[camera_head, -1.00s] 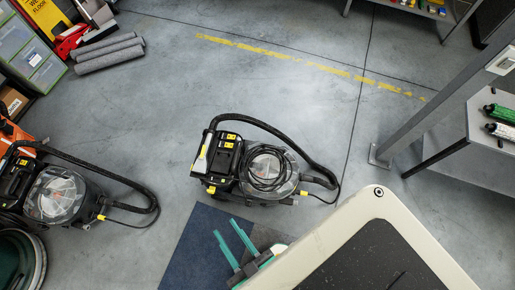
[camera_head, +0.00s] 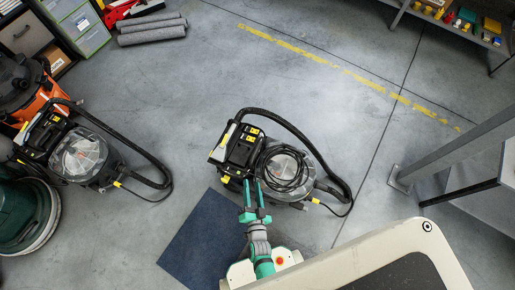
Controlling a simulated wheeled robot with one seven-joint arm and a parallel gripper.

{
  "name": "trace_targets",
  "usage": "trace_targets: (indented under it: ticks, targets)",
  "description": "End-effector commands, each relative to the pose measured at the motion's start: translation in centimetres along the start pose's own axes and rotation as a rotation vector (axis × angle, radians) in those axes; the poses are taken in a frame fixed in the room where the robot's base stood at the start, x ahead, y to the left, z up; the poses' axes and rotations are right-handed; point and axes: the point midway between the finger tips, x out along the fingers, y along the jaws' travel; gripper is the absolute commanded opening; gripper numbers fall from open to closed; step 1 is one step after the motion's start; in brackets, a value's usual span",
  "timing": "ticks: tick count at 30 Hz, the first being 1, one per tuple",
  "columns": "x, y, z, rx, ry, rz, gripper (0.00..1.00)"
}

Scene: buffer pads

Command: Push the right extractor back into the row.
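The right extractor (camera_head: 243,150) is a black machine with yellow labels, a clear round lid and a coiled cord on top. It stands upright on the grey floor, apart from the other extractor (camera_head: 82,158) at the left. A black hose (camera_head: 297,132) arches along its far side. My gripper (camera_head: 253,184) points at the near side of the right extractor, its two teal fingers apart with nothing seen between them. The fingertips overlap the extractor's near edge in the picture. I cannot tell whether they touch it.
A dark blue mat (camera_head: 203,240) lies on the floor left of my arm. An orange machine (camera_head: 40,98) and a green round machine (camera_head: 25,218) stand at the left. A metal post (camera_head: 450,150) and shelf rise at the right. The floor between the extractors is clear.

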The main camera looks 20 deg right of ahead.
Motion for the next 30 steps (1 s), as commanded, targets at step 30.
trace_targets:
  ticks: [30]
  targets:
    - [18.9, 7.0, 2.5, 0.365, 0.135, 0.149, 0.39]
